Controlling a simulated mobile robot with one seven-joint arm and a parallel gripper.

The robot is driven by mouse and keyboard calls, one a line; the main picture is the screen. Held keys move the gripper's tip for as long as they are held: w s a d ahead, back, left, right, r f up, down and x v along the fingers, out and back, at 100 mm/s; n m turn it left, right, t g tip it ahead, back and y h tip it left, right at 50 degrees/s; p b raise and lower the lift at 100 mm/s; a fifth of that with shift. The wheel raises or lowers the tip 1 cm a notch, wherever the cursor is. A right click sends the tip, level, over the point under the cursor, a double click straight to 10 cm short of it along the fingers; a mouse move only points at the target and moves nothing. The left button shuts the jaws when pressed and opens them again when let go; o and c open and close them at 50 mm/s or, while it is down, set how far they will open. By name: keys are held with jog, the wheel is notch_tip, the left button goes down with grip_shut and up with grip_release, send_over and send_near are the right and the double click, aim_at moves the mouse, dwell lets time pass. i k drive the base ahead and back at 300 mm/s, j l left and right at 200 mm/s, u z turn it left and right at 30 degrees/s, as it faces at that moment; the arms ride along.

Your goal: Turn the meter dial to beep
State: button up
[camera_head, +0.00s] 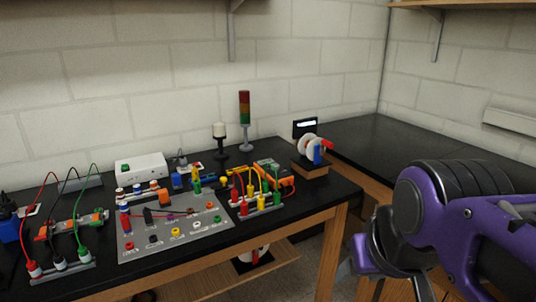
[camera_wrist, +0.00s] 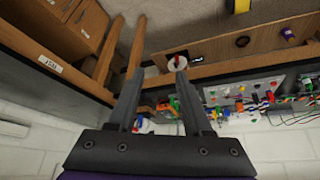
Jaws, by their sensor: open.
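I cannot clearly pick out the meter or read its dial. An orange-edged device (camera_head: 283,176) at the right of the black bench, behind the colored plugs and leads, may be the meter; its face is too small to read. My gripper (camera_wrist: 159,72) is open and empty in the wrist view, its two dark fingers apart. In the head view my purple arm is at the right, clear of the bench items, and its fingers are partly cut off. The wrist view appears upside down, with small bench items beyond the fingers.
A grey panel (camera_head: 178,233) with knobs and sockets lies on the near bench. A signal tower (camera_head: 244,115) and a wooden-based device with white discs (camera_head: 311,160) stand behind. Leads and plugs crowd the bench. The right-hand bench (camera_head: 400,145) looks mostly bare.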

aim_at(276, 166)
jog(key=i+l, duration=0.25)
jog(key=i, duration=0.2)
jog(key=i+l, duration=0.25)
jog(key=i, duration=0.2)
jog(key=u, duration=0.05)
